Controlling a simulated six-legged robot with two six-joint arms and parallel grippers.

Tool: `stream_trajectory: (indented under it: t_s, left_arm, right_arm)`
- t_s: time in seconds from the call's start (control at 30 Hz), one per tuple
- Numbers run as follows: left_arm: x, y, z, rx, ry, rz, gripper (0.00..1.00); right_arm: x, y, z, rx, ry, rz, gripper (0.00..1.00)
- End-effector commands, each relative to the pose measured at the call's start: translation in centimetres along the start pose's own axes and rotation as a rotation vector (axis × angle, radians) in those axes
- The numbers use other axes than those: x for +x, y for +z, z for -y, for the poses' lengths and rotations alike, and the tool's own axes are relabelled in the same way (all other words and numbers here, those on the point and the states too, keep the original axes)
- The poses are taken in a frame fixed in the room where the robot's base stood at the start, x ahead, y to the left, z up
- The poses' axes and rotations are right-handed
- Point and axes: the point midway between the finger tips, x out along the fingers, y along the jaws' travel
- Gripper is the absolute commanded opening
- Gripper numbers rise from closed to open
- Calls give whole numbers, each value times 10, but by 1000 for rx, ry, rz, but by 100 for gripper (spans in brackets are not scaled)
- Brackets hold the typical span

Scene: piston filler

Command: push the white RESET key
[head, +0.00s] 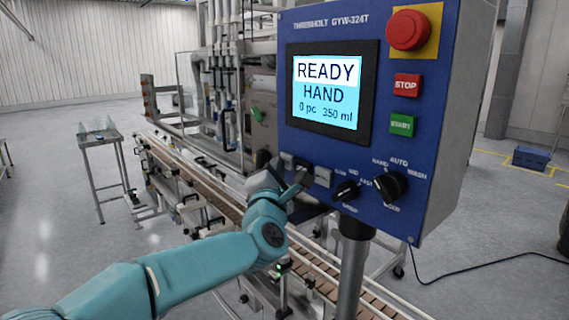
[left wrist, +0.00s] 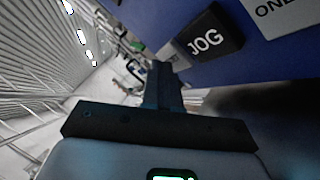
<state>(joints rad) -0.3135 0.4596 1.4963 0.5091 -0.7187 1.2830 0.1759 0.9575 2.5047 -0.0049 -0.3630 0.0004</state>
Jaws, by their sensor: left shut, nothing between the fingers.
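The blue control panel (head: 330,165) has a row of small keys below its screen. A pale key (head: 287,160) at the left end of the row fits the white RESET key; its label is not readable. In the left wrist view a white key (left wrist: 172,50) shows beside the black JOG key (left wrist: 212,38), partly hidden by my fingers. My left gripper (head: 300,180) is shut and empty, close in front of the key row. In the left wrist view its fingertips (left wrist: 162,68) overlap the white key's lower edge; I cannot tell whether they touch. My right gripper is not in view.
Another light key (head: 323,177) lies right of JOG, with dark knobs (head: 390,186) further right. The red emergency button (head: 408,30), STOP key (head: 407,85) and green key (head: 402,124) are higher up. The screen (head: 327,90) reads READY, HAND. A conveyor (head: 215,190) runs below.

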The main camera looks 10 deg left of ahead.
Motion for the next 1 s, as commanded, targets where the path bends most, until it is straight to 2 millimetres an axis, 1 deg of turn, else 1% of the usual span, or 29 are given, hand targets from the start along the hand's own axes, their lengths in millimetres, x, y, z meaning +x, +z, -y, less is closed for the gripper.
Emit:
stream_trajectory:
  t_s: [0.03, 0.2, 0.6, 0.73, 1.0]
  left_arm:
    - [-2, -2, 1, 0, -1, 1, 0]
    - [-9, -8, -3, -2, 1, 0, 0]
    - [-12, -9, -7, -1, 0, 0, 0]
    - [-20, -16, -10, 0, 1, 0, 0]
    - [-38, -30, -25, -1, 2, 0, 0]
  right_arm:
    - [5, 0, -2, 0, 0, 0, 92]
    - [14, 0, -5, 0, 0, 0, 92]
    - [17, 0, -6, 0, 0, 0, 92]
    - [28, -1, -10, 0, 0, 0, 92]
    - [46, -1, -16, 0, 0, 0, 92]
